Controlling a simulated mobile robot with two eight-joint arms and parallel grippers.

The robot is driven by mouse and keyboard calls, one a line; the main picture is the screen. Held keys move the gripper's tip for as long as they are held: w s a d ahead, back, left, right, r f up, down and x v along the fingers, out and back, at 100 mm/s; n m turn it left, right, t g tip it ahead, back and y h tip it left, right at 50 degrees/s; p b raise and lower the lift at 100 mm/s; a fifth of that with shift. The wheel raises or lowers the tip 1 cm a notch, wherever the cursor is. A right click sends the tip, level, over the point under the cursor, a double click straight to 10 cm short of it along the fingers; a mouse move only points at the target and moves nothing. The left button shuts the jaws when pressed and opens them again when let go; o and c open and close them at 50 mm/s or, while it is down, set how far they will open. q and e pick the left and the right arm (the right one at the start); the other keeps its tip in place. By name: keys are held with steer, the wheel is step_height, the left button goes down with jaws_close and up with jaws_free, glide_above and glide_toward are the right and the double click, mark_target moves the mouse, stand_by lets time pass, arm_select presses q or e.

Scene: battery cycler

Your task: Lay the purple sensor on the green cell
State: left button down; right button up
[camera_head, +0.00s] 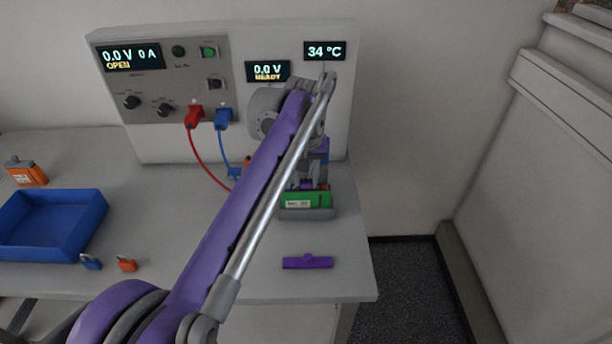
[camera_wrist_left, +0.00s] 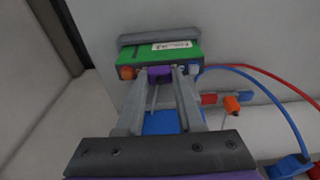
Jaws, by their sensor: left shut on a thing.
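The green cell (camera_head: 306,200) with a white label sits in a grey holder (camera_head: 306,214) on the bench. It also shows in the left wrist view (camera_wrist_left: 185,56), with an orange and a pale terminal on its near edge. My left gripper (camera_wrist_left: 162,75) is shut on the small purple sensor (camera_wrist_left: 160,72), right at the cell's edge between the terminals. Whether the sensor touches the cell I cannot tell. My right gripper is not in view.
A purple bar (camera_head: 308,262) lies near the bench's front edge. Red (camera_head: 201,154) and blue (camera_head: 222,146) leads hang from the cycler panel (camera_head: 160,90). A display reads 34 °C (camera_head: 325,51).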

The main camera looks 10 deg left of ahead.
arm_select(q)
steer(key=shift+c, duration=2.3)
jaws_free()
step_height(320, 180, up, 10)
steer(key=s+p, duration=0.2)
steer(key=s+a+f+m+t+p, duration=0.1)
steer(key=s+a+f+p, duration=0.1)
steer(key=s+f, duration=0.7)
steer(key=s+a+f+m+t+p, duration=0.1)
steer(key=s+a+f+t+p, duration=0.1)
steer(key=s+f, duration=0.7)
steer(key=s+a+p, duration=0.1)
steer(key=s+p, duration=0.1)
steer(key=s, duration=0.6)
steer(key=shift+a+f+m+t, duration=0.3)
steer(key=shift+m, duration=0.1)
